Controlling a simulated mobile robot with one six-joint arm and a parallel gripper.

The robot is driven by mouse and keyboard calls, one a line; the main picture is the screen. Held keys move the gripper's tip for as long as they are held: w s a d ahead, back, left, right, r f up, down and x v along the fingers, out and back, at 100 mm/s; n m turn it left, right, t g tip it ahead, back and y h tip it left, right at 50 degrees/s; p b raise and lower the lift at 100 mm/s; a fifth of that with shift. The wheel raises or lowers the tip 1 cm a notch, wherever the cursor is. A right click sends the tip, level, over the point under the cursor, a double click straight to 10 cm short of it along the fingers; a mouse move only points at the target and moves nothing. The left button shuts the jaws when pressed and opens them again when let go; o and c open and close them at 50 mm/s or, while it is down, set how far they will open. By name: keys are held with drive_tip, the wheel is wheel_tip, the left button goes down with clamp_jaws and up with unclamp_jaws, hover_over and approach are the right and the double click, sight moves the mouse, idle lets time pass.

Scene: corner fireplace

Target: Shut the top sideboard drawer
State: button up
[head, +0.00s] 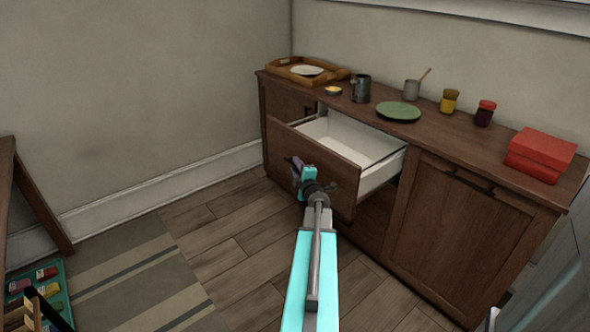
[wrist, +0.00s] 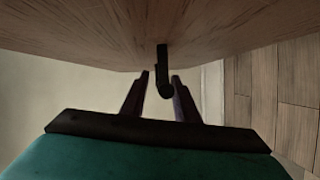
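The top sideboard drawer (head: 335,165) is pulled well out of the wooden sideboard (head: 470,225) and its white inside is empty. My gripper (head: 298,165) is in front of the drawer's wooden front, near its middle. In the wrist view the drawer front (wrist: 80,35) fills the top, and a dark handle (wrist: 163,72) sticks out from it. My gripper's two fingers (wrist: 161,82) are apart, one on each side of the handle's end in the picture. I cannot tell whether they touch it.
On the sideboard top stand a wooden tray (head: 283,72), a dark mug (head: 361,89), a green plate (head: 398,112), a pot (head: 411,90), two jars and red boxes (head: 540,152). A striped rug (head: 130,285) lies at left. Wood floor (head: 235,250) is clear before the drawer.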

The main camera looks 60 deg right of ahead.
clamp_jaws()
